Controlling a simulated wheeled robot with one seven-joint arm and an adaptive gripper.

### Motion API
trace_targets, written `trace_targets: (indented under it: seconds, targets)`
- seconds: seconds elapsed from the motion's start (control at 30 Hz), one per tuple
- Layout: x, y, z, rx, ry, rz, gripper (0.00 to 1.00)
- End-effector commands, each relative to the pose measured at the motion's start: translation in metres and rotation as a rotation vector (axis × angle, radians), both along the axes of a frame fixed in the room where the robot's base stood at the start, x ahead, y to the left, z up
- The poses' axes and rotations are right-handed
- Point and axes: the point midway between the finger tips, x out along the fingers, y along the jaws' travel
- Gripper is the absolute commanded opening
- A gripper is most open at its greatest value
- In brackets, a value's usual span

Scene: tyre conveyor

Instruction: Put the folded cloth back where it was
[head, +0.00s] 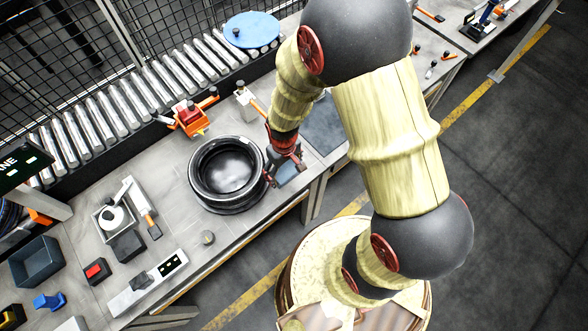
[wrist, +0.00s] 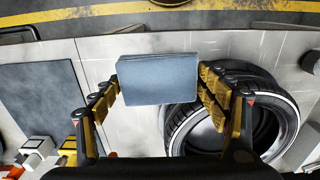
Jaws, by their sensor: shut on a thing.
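A folded blue-grey cloth (wrist: 157,80) sits between the two fingers of my gripper (wrist: 158,88) in the wrist view, and my gripper is shut on it. In the head view my gripper (head: 284,168) is over the bench at the right side of the tyre, and part of the cloth (head: 285,174) shows beneath it. The wrist view does not clearly show whether the cloth touches the bench. A flat dark blue-grey mat (head: 324,124) lies on the bench to the right of my gripper; it shows at the left of the wrist view (wrist: 40,98).
A black tyre (head: 227,174) lies close to my gripper, also in the wrist view (wrist: 262,128). An orange-red device (head: 192,118) and a grey device with an orange handle (head: 246,100) stand behind. A small knob (head: 208,238) is near the front edge. A roller conveyor (head: 125,105) runs behind.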

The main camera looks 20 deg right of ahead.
Motion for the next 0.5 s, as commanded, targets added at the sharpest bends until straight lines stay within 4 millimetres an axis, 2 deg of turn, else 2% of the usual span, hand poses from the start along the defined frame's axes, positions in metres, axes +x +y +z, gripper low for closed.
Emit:
trace_targets:
  seconds: [0.03,0.2,0.3,0.5]
  targets:
    - [0.005,-0.010,-0.008,-0.001,0.002,-0.006,0.43]
    - [0.018,-0.029,-0.037,0.000,0.002,-0.003,0.43]
    - [0.022,-0.036,-0.047,0.000,0.001,-0.002,0.43]
    - [0.027,-0.042,-0.056,0.000,0.000,0.000,0.43]
